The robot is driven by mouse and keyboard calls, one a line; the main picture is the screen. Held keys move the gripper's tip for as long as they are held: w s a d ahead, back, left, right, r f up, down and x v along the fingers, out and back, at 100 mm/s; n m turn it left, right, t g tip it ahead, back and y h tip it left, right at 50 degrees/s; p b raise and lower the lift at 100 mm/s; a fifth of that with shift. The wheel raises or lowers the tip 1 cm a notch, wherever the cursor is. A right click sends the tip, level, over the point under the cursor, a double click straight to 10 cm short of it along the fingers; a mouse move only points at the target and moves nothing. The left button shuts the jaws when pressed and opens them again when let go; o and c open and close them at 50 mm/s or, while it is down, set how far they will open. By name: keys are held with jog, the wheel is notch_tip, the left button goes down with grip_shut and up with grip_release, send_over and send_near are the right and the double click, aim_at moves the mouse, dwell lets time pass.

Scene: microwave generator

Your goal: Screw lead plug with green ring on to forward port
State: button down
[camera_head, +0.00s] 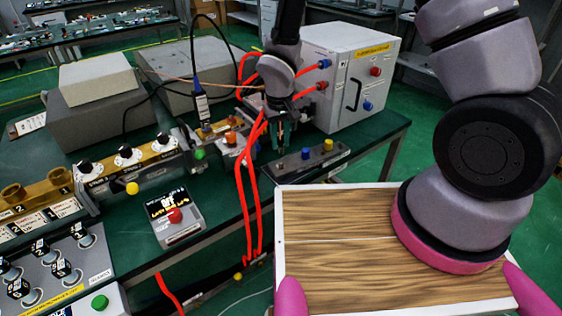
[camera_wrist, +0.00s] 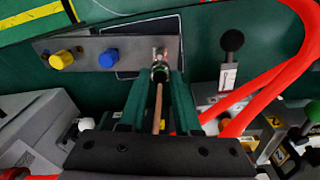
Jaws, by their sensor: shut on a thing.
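My gripper (camera_wrist: 161,84) is shut on the lead plug with the green ring (camera_wrist: 160,71). Its two green fingers hold the plug from both sides, and a copper-coloured lead (camera_wrist: 157,108) runs back between them. A bare metal port (camera_wrist: 160,53) stands at one end of a grey plate (camera_wrist: 132,47), right in front of the plug. I cannot tell whether plug and port touch. In the head view my gripper (camera_head: 281,134) points down at the left end of the same dark plate (camera_head: 290,168). The plug is too small to make out there.
A yellow cap (camera_wrist: 62,60) and a blue cap (camera_wrist: 109,58) sit on the same plate. Red hoses (camera_head: 246,190) hang close left of my gripper. A white cabinet (camera_head: 335,75) stands behind it. A wooden-topped tray (camera_head: 335,250) lies in front.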

aim_at(281, 140)
jog(key=shift+s+r, duration=0.15)
jog(key=shift+r, duration=1.95)
jog(key=w+d+m, duration=0.1)
jog(key=w+d, duration=0.3)
jog(key=d, duration=0.5)
jog(key=w+d+m, duration=0.1)
jog(key=w+d, duration=0.3)
jog(key=d, duration=0.4)
jog(key=w+d+r+m, duration=0.1)
jog(key=w+d, duration=0.3)
jog(key=d, duration=0.5)
jog(key=shift+d+m, duration=0.3)
jog(key=shift+m, duration=0.2)
jog(key=shift+w+r, duration=0.1)
